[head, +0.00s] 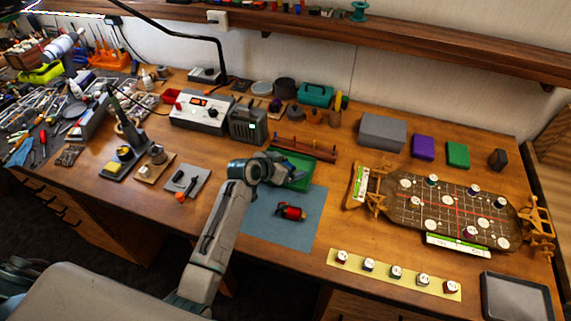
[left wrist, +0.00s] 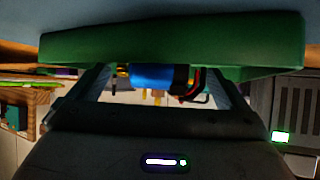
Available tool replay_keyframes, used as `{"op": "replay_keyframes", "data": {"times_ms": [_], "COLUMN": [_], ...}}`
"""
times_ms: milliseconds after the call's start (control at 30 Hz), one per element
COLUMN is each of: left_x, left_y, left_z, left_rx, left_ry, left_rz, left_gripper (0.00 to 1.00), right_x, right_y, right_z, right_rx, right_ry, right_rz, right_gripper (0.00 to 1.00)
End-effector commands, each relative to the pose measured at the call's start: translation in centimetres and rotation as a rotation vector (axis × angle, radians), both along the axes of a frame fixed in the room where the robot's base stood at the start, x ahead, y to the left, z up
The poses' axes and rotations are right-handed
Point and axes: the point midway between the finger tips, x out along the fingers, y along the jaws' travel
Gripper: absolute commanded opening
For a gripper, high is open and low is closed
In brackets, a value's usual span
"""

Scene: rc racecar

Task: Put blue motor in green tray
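The blue motor (left wrist: 160,77) shows in the left wrist view, lying crosswise between my finger tips, its edge partly hidden by the rim of the green tray (left wrist: 170,45). It is at the tray; I cannot tell whether it rests on the floor inside. In the head view the green tray (head: 298,172) stands at the back of the blue mat, and my arm hides the blue motor. My left gripper (head: 275,167) is over the tray's left part. Its fingers are wide apart, with a gap on each side of the motor. My right gripper is not in view.
A red motor (head: 291,212) lies on the blue mat (head: 262,222) in front of the tray. A wooden rack (head: 305,148) stands behind the tray, and a grey-green device (head: 248,126) stands behind left. A car chassis (head: 450,212) is at the right. Bare table lies between mat and chassis.

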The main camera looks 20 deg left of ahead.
Motion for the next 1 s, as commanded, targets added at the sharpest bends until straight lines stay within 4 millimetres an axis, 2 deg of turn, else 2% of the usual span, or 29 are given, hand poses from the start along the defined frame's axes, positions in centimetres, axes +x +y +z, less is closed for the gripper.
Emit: {"op": "replay_keyframes", "data": {"times_ms": [267, 367, 800, 1000], "left_x": [-0.1, -0.8, -7.0, -8.7], "left_y": [0.0, 0.5, 3.2, 4.0], "left_z": [0.4, 0.7, 5.2, 6.7], "left_rx": [0.0, 0.001, 0.004, 0.002], "left_ry": [0.0, -0.002, -0.002, -0.001], "left_rz": [0.0, 0.001, -0.001, 0.0], "left_gripper": [0.98, 0.98, 0.98, 0.98], "right_x": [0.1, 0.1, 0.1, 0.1], "right_y": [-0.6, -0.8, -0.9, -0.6], "right_z": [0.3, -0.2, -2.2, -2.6], "right_rx": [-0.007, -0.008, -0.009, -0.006], "right_ry": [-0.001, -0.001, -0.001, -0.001], "right_rz": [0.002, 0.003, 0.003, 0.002], "right_gripper": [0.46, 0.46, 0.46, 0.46]}}
